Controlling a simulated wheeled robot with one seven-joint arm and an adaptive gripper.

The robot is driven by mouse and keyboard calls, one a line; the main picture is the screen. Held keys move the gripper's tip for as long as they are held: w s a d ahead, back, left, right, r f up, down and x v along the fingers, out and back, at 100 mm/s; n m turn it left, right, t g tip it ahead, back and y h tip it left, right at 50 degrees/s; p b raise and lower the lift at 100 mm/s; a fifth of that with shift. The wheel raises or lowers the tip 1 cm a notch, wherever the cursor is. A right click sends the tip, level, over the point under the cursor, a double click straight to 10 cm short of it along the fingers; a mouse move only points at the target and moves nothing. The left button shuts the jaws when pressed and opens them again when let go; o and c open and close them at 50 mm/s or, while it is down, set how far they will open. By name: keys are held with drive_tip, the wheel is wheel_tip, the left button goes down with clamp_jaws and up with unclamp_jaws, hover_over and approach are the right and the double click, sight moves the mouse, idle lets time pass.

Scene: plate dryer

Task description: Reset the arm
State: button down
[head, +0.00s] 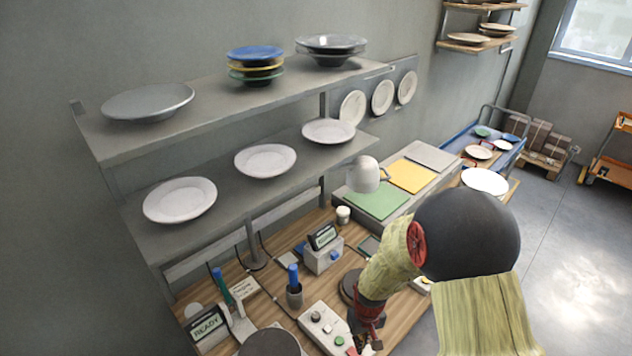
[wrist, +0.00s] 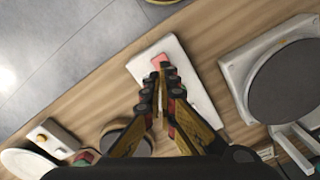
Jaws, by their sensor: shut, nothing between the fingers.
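My gripper (wrist: 166,80) points down over the wooden workbench in the wrist view, its fingertips together with nothing between them. Its tips are over a white control panel (wrist: 188,66), near a reddish button (wrist: 159,61). I cannot tell whether the tips touch the panel. In the head view my gripper (head: 364,345) is low at the bottom edge, beside the same panel (head: 322,322), partly hidden by my own arm. My arm reaches down from the right and is bent.
Shelves (head: 225,90) with plates stand behind the bench. A round dark plate device (wrist: 285,82) is at right in the wrist view. Open floor (head: 570,270) lies to the right.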

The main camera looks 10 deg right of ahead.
drive_tip(key=s+r+t+b, duration=0.2)
drive_tip(key=s+r+b, duration=0.5)
drive_tip(key=r+b, duration=0.2)
drive_tip(key=s+r+m+t+b, duration=0.1)
drive_tip(key=s+r+t+b, duration=0.2)
drive_tip(key=s+r+b, duration=0.4)
wheel_tip(320, 180, up, 4)
drive_tip(key=shift+f+t+b, duration=0.2)
drive_tip(key=shift+t+b, duration=0.1)
drive_tip(key=shift+b, duration=0.75)
